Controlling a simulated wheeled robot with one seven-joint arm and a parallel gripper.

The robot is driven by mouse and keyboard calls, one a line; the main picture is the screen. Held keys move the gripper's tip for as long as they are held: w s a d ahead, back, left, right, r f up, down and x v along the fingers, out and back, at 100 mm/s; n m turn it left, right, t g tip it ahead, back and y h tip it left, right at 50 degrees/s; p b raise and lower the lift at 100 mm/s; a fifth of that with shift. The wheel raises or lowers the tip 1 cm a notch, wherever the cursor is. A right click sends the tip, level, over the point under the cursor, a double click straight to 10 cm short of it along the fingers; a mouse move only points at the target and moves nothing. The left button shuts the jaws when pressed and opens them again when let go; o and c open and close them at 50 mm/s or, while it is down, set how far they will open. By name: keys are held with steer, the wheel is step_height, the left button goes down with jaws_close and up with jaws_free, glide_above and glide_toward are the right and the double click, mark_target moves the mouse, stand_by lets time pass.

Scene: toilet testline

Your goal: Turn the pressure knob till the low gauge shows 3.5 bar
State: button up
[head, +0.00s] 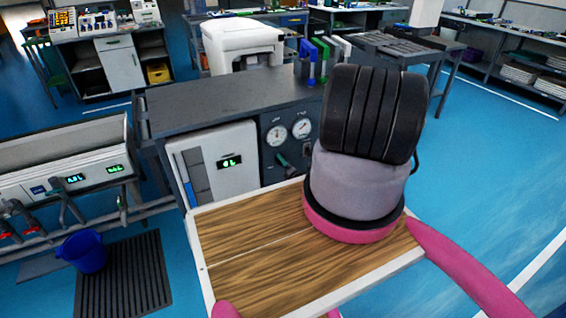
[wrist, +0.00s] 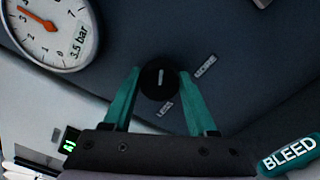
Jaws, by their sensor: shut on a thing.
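The black pressure knob (wrist: 158,80) with a white pointer line is on the dark panel in the wrist view, between the words LESS and MORE. My gripper (wrist: 160,84) has its two teal fingers closed on the knob's sides. The gauge is cut off by the frame edge. In the head view two small gauges (head: 289,131) sit on the dark panel, too small to read. My fingers are not clear there.
A teal BLEED handle (wrist: 290,155) is at the lower right of the wrist view, close to my gripper. In the head view a white cabinet front with a display (head: 229,161) is left of the panel. A blue bucket (head: 82,251) stands on the floor.

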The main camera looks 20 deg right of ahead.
steer(key=shift+s, duration=0.1)
stand_by(0.3)
steer(key=o, duration=1.4)
steer(key=shift+c, duration=0.2)
steer(key=s, duration=1)
steer(key=shift+s+d, duration=0.2)
steer(key=shift+s, duration=0.2)
